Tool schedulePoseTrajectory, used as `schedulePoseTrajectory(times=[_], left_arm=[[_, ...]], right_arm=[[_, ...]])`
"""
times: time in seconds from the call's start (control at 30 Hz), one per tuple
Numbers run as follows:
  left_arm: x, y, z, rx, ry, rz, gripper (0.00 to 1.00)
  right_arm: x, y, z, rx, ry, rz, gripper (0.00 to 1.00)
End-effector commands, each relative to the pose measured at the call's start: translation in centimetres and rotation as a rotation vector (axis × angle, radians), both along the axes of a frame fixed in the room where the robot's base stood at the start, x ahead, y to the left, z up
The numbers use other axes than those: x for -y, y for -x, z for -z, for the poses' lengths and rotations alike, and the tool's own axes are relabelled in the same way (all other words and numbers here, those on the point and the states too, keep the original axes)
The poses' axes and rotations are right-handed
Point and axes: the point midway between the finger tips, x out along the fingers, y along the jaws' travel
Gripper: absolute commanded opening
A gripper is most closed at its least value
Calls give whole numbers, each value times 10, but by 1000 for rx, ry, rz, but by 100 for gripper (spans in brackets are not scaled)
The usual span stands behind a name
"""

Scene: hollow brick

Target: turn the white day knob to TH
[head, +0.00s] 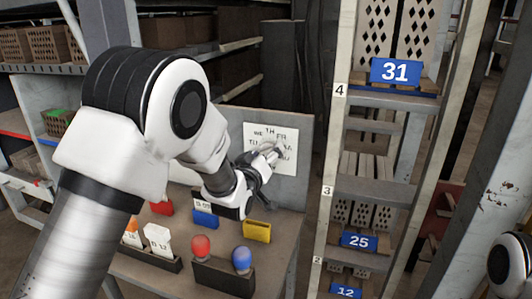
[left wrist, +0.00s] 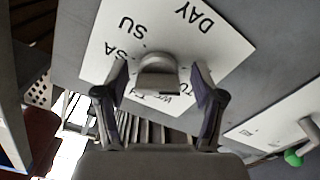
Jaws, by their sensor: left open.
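The white day dial plate (head: 287,160) is on the grey upright board, with day letters around it. In the left wrist view the plate (left wrist: 225,60) shows DAY, SU and SA clearly; other letters are partly covered. The pale day knob (left wrist: 158,75) stands out from the plate between the fingers of my left gripper (left wrist: 160,84). The fingers are open, one on each side, with gaps visible. In the head view my left gripper (head: 264,168) is in front of the plate and hides much of the knob. Where the knob points is unclear. My right gripper is out of view.
A shelf rack with a label 31 (head: 395,72) stands to the right. A green-tipped handle (left wrist: 293,158) is beside the plate.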

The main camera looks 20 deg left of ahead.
Motion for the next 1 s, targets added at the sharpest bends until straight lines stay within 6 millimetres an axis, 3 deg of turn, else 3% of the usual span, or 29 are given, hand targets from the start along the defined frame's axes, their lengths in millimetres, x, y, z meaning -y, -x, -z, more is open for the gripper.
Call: schedulePoseTrajectory(times=[0.17, 0.23, 0.33, 0.37, 0.73, 1.0], left_arm=[[0, 0, 0, 0, 0, 0, 69], [0, 0, 0, 0, 0, 0, 51], [0, 0, 0, 0, 0, 0, 16], [0, 0, 0, 0, 0, 0, 9], [0, 0, 0, 2, -25, 0, 9], [0, 0, 1, 6, -147, 1, 9]], right_arm=[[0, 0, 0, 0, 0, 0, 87], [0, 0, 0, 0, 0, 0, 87], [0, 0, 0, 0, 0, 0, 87], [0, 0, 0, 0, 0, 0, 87], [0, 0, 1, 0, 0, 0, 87], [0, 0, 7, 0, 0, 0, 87]])
